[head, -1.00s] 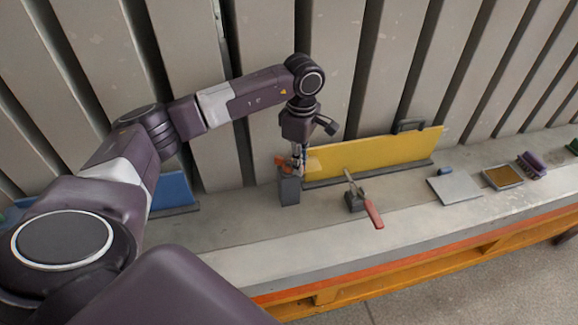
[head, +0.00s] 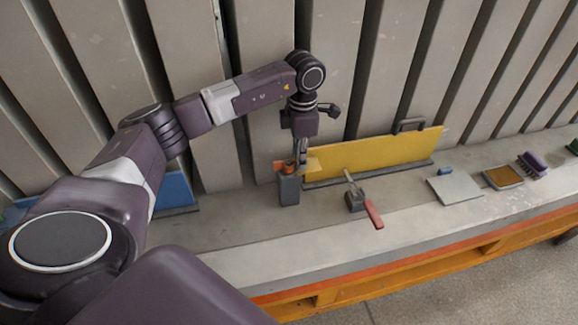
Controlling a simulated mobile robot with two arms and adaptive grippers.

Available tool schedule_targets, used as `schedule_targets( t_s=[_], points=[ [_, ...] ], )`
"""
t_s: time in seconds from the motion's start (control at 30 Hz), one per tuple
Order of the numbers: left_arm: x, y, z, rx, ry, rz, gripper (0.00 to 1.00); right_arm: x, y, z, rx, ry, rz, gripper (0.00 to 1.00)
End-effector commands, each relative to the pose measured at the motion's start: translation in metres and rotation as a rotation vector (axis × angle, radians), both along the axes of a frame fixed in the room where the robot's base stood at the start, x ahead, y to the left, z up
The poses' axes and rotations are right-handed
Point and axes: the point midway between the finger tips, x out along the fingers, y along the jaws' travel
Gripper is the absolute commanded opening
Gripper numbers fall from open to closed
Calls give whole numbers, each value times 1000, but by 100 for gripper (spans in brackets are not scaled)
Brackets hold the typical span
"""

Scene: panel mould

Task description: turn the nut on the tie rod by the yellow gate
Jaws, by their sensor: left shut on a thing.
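The yellow gate (head: 375,153) stands upright along the ledge, with a dark handle on its top edge. A dark grey block (head: 289,190) stands at the gate's left end, with an orange part (head: 284,167) on top. My left gripper (head: 301,166) points down beside the orange part at the gate's left end. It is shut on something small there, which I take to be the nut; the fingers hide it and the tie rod. My right gripper is not in view.
A clamp with a red handle (head: 373,214) stands in front of the gate. A grey plate (head: 455,187), a tray of brown material (head: 502,177) and a purple brush (head: 532,164) lie to the right. A blue panel (head: 173,190) stands at left. Ribbed panels rise behind.

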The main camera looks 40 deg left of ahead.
Motion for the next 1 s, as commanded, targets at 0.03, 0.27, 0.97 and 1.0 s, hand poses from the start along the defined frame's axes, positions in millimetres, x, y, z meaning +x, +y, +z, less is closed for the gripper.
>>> schedule_targets(
  t_s=[0.03, 0.27, 0.97, 1.0],
  points=[
    [0, 0, 0, 1, 1, 7, 0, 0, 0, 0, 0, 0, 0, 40],
    [0, 1, -1, 1, 1, 13, 0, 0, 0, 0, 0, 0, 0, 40],
    [2, 2, 23, 0, 0, 91, 0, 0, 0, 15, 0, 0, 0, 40],
    [2, 2, 25, 0, 0, 90, 0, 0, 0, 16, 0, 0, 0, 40]
  ],
)
